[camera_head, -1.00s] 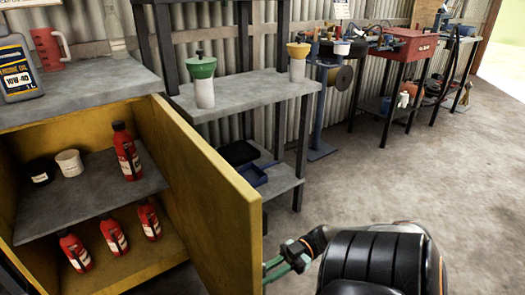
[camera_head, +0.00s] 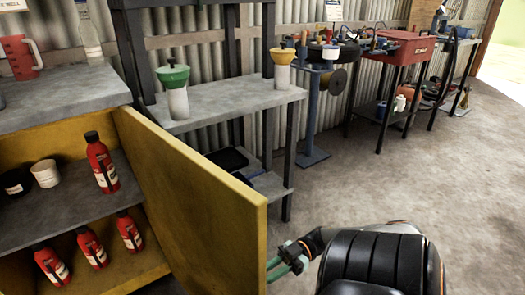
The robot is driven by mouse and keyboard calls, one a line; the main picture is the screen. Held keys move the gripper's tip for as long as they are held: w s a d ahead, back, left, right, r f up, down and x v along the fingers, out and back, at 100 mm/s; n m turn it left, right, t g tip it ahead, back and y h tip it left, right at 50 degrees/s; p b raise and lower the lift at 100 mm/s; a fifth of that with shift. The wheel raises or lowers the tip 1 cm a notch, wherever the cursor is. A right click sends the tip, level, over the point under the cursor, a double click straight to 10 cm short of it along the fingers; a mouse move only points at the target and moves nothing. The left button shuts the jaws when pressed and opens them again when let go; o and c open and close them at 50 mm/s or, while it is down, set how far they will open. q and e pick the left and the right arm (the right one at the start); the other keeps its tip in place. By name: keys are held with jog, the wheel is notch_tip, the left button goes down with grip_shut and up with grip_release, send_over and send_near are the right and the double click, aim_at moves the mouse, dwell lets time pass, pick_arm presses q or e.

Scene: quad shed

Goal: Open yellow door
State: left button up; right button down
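The yellow door (camera_head: 196,205) of the cabinet stands open, swung out toward me and to the right. Inside the cabinet, a grey shelf (camera_head: 62,215) and red bottles show. My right gripper (camera_head: 274,268) has green fingers and is at the lower right edge of the door, seemingly touching or just behind it. The door hides part of the fingertips, so I cannot tell whether they are open or shut. My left gripper is not in view.
A grey rack (camera_head: 225,103) with funnel-topped bottles stands just behind the door. A red tool chest (camera_head: 398,46) on a stand is farther back. The concrete floor (camera_head: 400,180) to the right is clear.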

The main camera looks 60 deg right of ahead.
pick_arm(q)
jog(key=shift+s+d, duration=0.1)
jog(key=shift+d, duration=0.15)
pick_arm(e)
jog(key=shift+d, duration=0.4)
jog(key=shift+w, duration=0.1)
jog(key=c, duration=0.8)
grip_release()
pick_arm(q)
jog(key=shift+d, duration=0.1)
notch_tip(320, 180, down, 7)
jog(key=b, duration=0.6)
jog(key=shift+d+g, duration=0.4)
pick_arm(e)
jog(key=v, duration=1.2)
jog(key=shift+d, duration=0.2)
